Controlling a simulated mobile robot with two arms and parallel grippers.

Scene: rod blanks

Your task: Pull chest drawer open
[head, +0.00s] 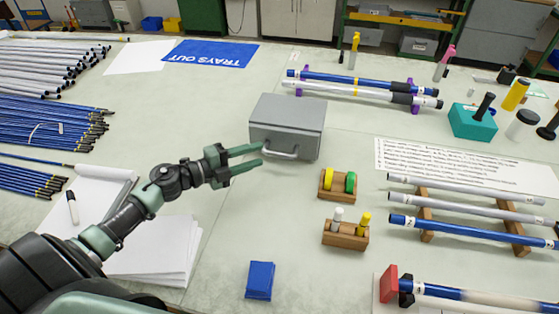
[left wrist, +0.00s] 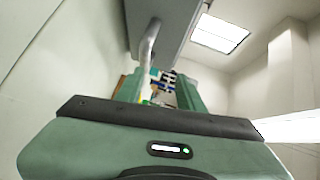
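The chest (head: 290,112) is a small grey metal box on the bench, near the middle of the head view. Its drawer front carries a pale bar handle (head: 282,155), and I see no gap around the drawer. My left gripper (head: 262,155) is open, with its two green fingertips apart at the left end of the handle. In the left wrist view the handle (left wrist: 149,43) shows below the grey chest (left wrist: 170,25), just beyond the open left gripper (left wrist: 160,88). I cannot tell if the fingers touch the handle. My right gripper is out of view.
Wooden holders with yellow and green rolls (head: 337,184) and small bottles (head: 345,234) stand right of the bench space before the chest. A blue pad (head: 260,280) lies nearer. Rods on a rack (head: 425,235) are at right. The bench directly before the handle is mostly clear.

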